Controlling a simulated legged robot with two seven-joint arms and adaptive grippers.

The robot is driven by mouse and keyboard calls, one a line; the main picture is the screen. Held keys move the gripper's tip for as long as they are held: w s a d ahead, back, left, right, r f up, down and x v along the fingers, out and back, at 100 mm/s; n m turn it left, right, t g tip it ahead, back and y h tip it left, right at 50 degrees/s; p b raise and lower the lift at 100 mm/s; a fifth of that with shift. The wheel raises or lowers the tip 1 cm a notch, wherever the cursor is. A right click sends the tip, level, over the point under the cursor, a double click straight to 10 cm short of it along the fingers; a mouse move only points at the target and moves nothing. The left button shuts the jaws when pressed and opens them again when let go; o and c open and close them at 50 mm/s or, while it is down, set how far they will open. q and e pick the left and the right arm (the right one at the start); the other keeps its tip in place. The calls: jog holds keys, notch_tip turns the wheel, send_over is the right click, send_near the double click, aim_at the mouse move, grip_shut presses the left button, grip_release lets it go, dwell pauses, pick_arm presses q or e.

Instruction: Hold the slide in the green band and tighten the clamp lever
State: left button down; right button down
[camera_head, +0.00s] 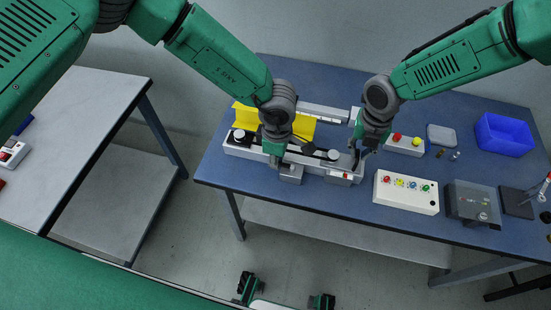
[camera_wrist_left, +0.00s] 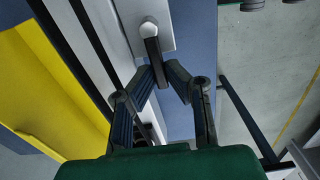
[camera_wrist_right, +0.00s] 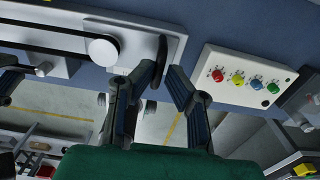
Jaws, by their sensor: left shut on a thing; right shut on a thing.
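A long grey rail unit (camera_head: 237,152) lies along the table's front edge. A light grey block (camera_head: 291,173) at its front looks like the slide. My left gripper (camera_head: 279,161) is shut on a black lever (camera_wrist_left: 153,46) with a round silver end, beside the pale block in the left wrist view; this looks like the clamp lever. My right gripper (camera_head: 357,155) is at the rail unit's right end. In the right wrist view it (camera_wrist_right: 163,76) is shut on a black, disc-like part (camera_wrist_right: 162,55) seen edge-on. I cannot make out the green band.
A yellow panel (camera_head: 310,128) stands behind the rail. To the right are a white button box (camera_head: 406,194), a second box (camera_head: 404,146), a dark clear-topped box (camera_head: 473,203) and a blue bin (camera_head: 504,135). A grey table (camera_head: 85,110) stands apart at left.

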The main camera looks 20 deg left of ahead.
pick_arm(q)
jog(key=c, duration=1.6)
grip_release()
jog(key=shift+w, duration=0.1)
pick_arm(e)
jog(key=shift+d+f, duration=0.1)
jog(key=shift+d, duration=0.2)
pick_arm(q)
notch_tip(320, 180, up, 12)
jog(key=shift+a, duration=0.15)
pick_arm(e)
jog(key=c, duration=1.6)
grip_release()
jog(key=shift+c, duration=0.2)
pick_arm(q)
jog(key=shift+w+d, duration=0.1)
jog(key=shift+d, duration=0.1)
pick_arm(e)
jog(key=shift+o, duration=0.2)
jog(key=shift+d, duration=0.1)
pick_arm(q)
jog(key=shift+d, duration=0.1)
jog(key=shift+a, duration=0.4)
pick_arm(e)
jog(key=shift+a, duration=0.45)
